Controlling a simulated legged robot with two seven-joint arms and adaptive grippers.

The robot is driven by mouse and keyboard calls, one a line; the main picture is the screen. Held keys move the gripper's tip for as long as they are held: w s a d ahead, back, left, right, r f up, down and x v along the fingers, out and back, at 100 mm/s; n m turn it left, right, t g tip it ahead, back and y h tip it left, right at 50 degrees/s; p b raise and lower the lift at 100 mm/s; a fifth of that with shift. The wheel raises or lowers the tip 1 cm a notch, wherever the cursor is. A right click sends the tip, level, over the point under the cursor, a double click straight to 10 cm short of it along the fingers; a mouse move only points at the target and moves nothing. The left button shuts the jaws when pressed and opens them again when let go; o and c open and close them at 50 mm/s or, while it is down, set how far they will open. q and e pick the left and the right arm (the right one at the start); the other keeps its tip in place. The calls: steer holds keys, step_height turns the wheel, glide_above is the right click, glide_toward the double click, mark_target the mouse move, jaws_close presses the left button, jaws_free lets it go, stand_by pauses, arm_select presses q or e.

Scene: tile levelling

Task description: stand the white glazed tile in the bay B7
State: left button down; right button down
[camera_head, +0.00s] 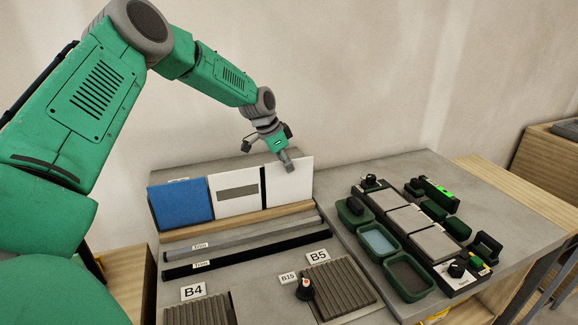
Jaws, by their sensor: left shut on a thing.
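The plain white tile (291,190) stands upright at the right end of a row of upright panels at the back of the bench. My left gripper (286,160) is shut on its top edge; one finger shows on its front face. The tile's lower edge is at the wooden ledge, and I cannot tell if it is lifted. No label reading B7 shows; the readable ones are B4 (194,291), B5 (318,256) and B15 (288,277). My right gripper is not in view.
A blue panel (180,200) and a white panel with a grey bar (222,207) stand left of the tile. Trim strips (240,241) lie in front. Ribbed pads (340,287) are nearer. Green trays (409,278), grey tiles (407,219) and tools crowd the right bench.

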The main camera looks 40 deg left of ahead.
arm_select(q)
steer(key=shift+a, duration=0.2)
stand_by(0.5)
steer(key=c, duration=1.6)
jaws_free()
steer(key=shift+w+a, duration=0.1)
steer(key=shift+a+f, duration=0.15)
steer(key=shift+d, duration=0.3)
steer(key=shift+r, duration=0.2)
steer(key=shift+a+r+p, duration=0.15)
steer(key=shift+r+p, duration=0.8)
steer(key=shift+p, duration=0.1)
steer(key=shift+r+p, duration=1.6)
steer(key=shift+r, duration=0.35)
